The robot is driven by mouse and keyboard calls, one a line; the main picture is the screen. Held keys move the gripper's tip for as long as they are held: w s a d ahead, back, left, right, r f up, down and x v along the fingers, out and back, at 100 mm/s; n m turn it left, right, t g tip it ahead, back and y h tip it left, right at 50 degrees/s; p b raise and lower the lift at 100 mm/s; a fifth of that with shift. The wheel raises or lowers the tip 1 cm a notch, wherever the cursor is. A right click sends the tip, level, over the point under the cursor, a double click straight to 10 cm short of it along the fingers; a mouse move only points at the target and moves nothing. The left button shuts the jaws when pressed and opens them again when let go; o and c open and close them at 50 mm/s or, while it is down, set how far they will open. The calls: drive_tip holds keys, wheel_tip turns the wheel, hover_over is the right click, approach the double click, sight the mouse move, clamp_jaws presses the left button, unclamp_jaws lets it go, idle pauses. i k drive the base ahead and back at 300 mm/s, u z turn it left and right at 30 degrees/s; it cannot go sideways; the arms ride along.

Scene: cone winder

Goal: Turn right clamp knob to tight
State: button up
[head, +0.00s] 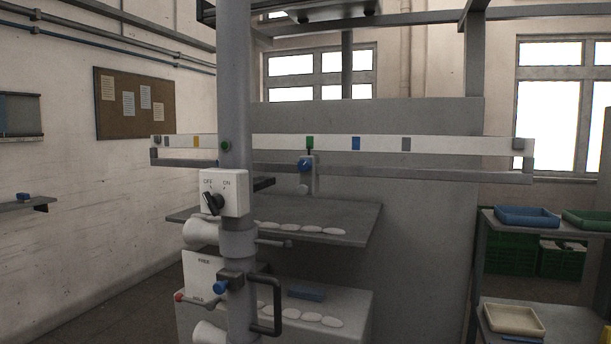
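A small blue knob (305,164) sits on a pale clamp block (307,184) that hangs at the white rail (430,147), right of the grey post. A green mark (309,142) is on the rail just above it. The knob is too small to tell whether it is at tight. A second blue knob (221,287) sits on a bracket low on the post. No label shows which knob is the right clamp's. My gripper is not in view, and nothing touches either knob.
The grey post (237,80) stands in front and carries an OFF/ON switch box (223,192) and a black handle (277,306). A rack with a blue tray (527,217) stands at right.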

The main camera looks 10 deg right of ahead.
sight(304, 165)
drive_tip(key=k, duration=1.35)
drive_tip(key=u, duration=0.05)
drive_tip(key=i, duration=0.55)
drive_tip(key=u, duration=0.55)
drive_tip(key=i, duration=0.85)
drive_tip(key=u, duration=0.55)
drive_tip(key=i, duration=0.45)
drive_tip(key=u, duration=0.1)
